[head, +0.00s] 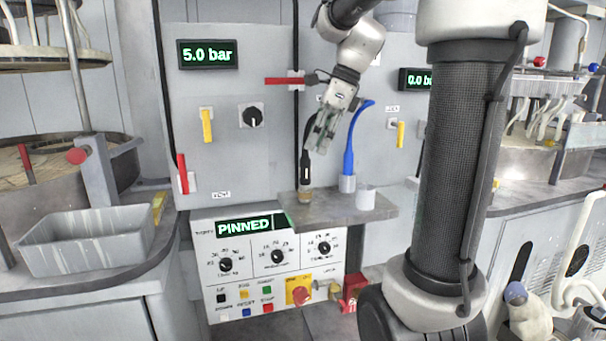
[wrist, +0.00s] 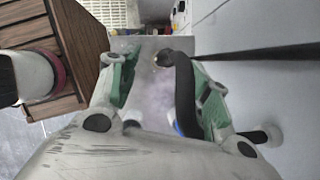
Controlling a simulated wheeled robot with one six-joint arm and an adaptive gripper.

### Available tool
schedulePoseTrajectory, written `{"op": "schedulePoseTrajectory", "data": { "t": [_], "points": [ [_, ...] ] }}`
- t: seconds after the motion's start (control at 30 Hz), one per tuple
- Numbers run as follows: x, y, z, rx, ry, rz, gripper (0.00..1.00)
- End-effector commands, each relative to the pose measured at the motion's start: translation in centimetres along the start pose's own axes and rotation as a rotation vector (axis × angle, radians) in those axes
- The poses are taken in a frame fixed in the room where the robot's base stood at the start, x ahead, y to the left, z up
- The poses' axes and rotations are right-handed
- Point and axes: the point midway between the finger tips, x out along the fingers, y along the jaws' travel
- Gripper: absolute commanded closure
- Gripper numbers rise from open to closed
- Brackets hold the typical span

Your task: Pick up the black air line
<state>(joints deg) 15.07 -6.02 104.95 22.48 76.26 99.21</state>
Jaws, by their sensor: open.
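The black air line (head: 305,168) stands upright in a holder on the grey shelf in the head view, left of the blue air line (head: 350,150). My gripper (head: 321,138) is just above and to the right of the black line's upper end, pointing down, with its green-padded fingers apart. In the wrist view the black line (wrist: 185,95) curves between the fingers of my open gripper (wrist: 162,78), close to the right finger. I cannot tell whether it touches that finger. A small bit of blue shows near the palm.
The grey shelf (head: 330,207) also bears a white cup (head: 365,197). Behind is the panel with a 5.0 bar display (head: 207,54), yellow handles and a red lever (head: 284,81). Below is the control box reading PINNED (head: 244,225). A grey tray (head: 90,240) stands at left.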

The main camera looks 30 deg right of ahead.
Motion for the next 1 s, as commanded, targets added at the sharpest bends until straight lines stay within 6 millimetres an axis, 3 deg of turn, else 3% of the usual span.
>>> {"op": "schedulePoseTrajectory", "data": {
  "t": [0.53,0.83,0.87,1.0],
  "points": [
    [7.0,-0.8,0.2,0.013,0.002,0.002,0.52],
    [7.8,-0.9,0.2,0.012,0.001,-0.001,0.52],
    [7.8,-0.9,0.2,0.012,0.001,-0.001,0.54],
    [7.7,-0.8,0.2,0.012,0.001,0.000,0.79]
  ]
}}
